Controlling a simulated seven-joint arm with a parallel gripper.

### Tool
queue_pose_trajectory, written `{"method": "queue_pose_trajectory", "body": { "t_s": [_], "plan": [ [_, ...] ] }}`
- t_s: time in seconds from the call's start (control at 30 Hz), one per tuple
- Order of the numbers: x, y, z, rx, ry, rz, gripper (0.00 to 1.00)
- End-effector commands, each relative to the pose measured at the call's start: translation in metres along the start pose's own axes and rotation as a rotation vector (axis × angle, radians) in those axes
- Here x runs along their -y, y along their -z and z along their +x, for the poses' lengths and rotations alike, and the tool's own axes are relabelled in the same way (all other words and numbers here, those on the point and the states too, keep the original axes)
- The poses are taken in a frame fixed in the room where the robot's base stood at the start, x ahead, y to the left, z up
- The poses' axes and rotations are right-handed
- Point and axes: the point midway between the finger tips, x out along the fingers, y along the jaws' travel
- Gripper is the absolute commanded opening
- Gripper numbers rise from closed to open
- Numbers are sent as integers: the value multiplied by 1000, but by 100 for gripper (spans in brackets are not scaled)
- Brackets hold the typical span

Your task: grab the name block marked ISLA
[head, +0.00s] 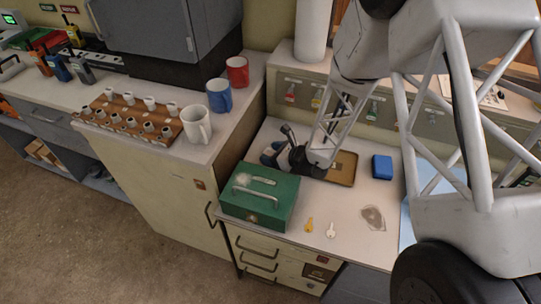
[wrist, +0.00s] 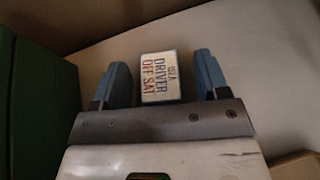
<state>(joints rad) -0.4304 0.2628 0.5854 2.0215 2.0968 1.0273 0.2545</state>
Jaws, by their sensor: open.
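In the head view my gripper (head: 272,154) is low over the desk, behind the green cash box (head: 258,198). I cannot make out the ISLA block in the head view; the gripper and box are in the way.
The green box stands close beside my gripper. A brown tray (head: 343,169) and a blue block (head: 382,167) lie to its right. Two keys (head: 309,225) and a clear bag (head: 373,217) lie in front. Mugs (head: 196,126) and a wooden rack (head: 104,119) stand on the left counter.

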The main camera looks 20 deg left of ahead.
Motion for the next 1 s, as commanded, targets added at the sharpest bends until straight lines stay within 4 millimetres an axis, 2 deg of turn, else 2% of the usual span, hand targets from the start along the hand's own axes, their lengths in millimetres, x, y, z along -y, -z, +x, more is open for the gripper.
{"method": "queue_pose_trajectory", "body": {
  "t_s": [0.17,0.67,1.0],
  "plan": [
    [0,0,5,0,0,-1,68],
    [0,0,5,0,0,0,68],
    [0,0,5,0,0,0,16]
  ]
}}
